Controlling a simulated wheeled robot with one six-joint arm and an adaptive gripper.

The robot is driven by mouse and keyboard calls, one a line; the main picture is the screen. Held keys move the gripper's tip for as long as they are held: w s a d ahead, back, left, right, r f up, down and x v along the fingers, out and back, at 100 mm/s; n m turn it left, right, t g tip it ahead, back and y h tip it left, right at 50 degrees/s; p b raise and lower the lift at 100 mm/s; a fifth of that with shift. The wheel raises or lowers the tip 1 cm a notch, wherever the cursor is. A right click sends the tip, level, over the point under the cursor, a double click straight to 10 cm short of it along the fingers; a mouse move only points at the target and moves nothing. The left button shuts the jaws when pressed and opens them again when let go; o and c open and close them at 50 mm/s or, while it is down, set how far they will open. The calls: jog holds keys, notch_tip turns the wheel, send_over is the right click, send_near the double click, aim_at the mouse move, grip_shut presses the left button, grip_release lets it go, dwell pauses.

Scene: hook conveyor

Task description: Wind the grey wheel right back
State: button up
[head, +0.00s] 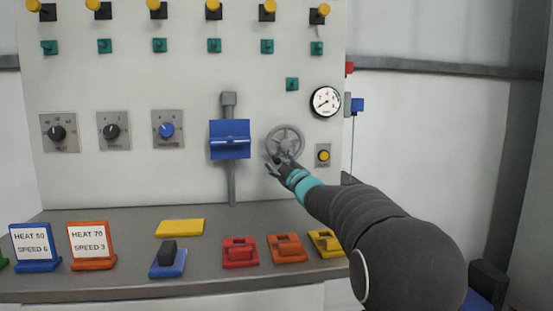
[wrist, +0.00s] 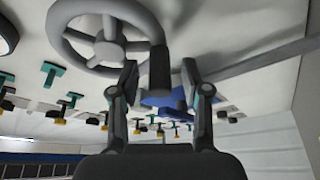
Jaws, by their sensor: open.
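The grey wheel (head: 285,138) is a spoked handwheel on the upright white panel, left of and below the round gauge. My gripper (head: 279,163) is at the wheel's lower edge in the head view and covers part of it. In the wrist view the wheel (wrist: 105,44) fills the upper left, and its dark handle knob (wrist: 160,70) stands out from the rim. My gripper (wrist: 160,72) is open there, with one finger on each side of the knob. I cannot tell whether either finger touches it.
The gauge (head: 326,101) and a yellow button (head: 323,155) are close to the wheel's right. A blue bracket (head: 230,140) on a grey post is to its left. Red (head: 240,253), orange (head: 286,249) and yellow (head: 326,244) blocks sit on the grey counter (head: 205,281) below.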

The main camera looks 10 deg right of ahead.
jog(key=shift+w+a+r, duration=0.1)
jog(key=shift+w+a, duration=0.05)
jog(key=shift+w, duration=0.25)
grip_shut()
jog(key=shift+a+b, duration=0.1)
jog(key=shift+b, duration=0.25)
